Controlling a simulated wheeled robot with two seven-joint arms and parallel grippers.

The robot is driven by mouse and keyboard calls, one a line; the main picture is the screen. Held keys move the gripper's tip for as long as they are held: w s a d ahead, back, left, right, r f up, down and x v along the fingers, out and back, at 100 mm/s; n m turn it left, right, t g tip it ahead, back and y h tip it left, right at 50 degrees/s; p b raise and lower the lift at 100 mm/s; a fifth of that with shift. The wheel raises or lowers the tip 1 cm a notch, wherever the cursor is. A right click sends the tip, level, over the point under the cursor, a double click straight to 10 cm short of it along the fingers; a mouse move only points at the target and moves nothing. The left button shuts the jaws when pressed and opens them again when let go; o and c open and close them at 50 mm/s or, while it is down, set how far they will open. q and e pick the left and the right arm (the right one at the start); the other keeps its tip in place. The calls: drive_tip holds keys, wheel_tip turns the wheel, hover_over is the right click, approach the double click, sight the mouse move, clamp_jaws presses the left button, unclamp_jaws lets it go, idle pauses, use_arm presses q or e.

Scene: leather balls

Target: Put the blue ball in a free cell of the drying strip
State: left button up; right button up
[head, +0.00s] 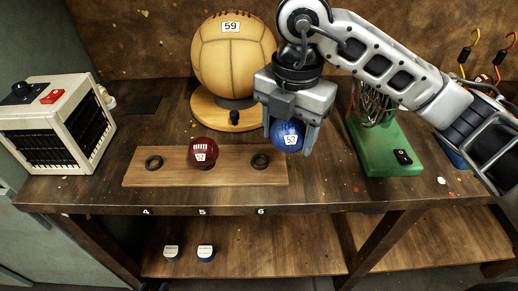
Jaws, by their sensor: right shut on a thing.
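My right gripper (289,128) is shut on the blue ball (288,136), which bears a white label reading 53. It holds the ball above the bench, to the right of and behind the drying strip's right end. The drying strip (225,177) is a wooden board with black rings. A dark red ball (203,151) sits in its middle cell. The left ring (153,162) and the right ring (260,161) are empty. The numbers 4, 5 and 6 mark the bench edge below the cells. My left gripper is not in view.
A large tan ball (232,65) labelled 59 stands on a round wooden base behind the strip. A heater-like box (58,124) is at the left. A green stand (378,150) is at the right. Two small jars (205,253) are on the lower shelf.

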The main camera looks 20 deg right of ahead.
drive_tip(key=w+a+f, duration=0.1)
drive_tip(key=w+f, duration=0.1)
drive_tip(key=w+a+f, duration=0.1)
drive_tip(key=w+f, duration=0.1)
drive_tip(key=w+a+f+p, duration=0.1)
drive_tip(key=w+f, duration=0.2)
wheel_tip(320, 180, down, 3)
drive_tip(key=shift+p, duration=0.45)
drive_tip(key=shift+f, duration=0.25)
drive_tip(key=o, duration=1)
use_arm(q)
drive_tip(key=shift+a+r, duration=0.15)
drive_tip(key=shift+r, duration=0.1)
use_arm(e)
drive_tip(key=shift+o, duration=0.2)
